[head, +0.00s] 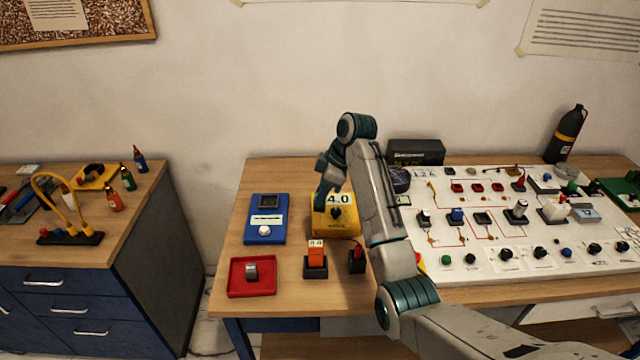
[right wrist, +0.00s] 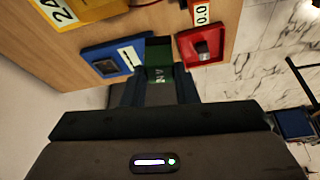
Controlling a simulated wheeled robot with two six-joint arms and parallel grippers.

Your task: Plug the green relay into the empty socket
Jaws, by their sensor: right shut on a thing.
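The green relay (right wrist: 159,52) is between the two dark fingers of my right gripper (right wrist: 159,82), with pale lettering on its face. My right gripper is shut on it. In the head view, my right gripper (head: 322,196) hangs over the left edge of the yellow box (head: 340,224), and the relay cannot be made out there. A low dark socket (head: 483,218) on the white panel (head: 470,258) looks empty, but it is small. My left gripper is not in view.
A blue meter (head: 266,218), a red tray (head: 252,277) with a grey piece and an orange block on a black base (head: 316,262) stand on the left of the table. My right arm crosses the panel's left edge. Knobs line the panel's front.

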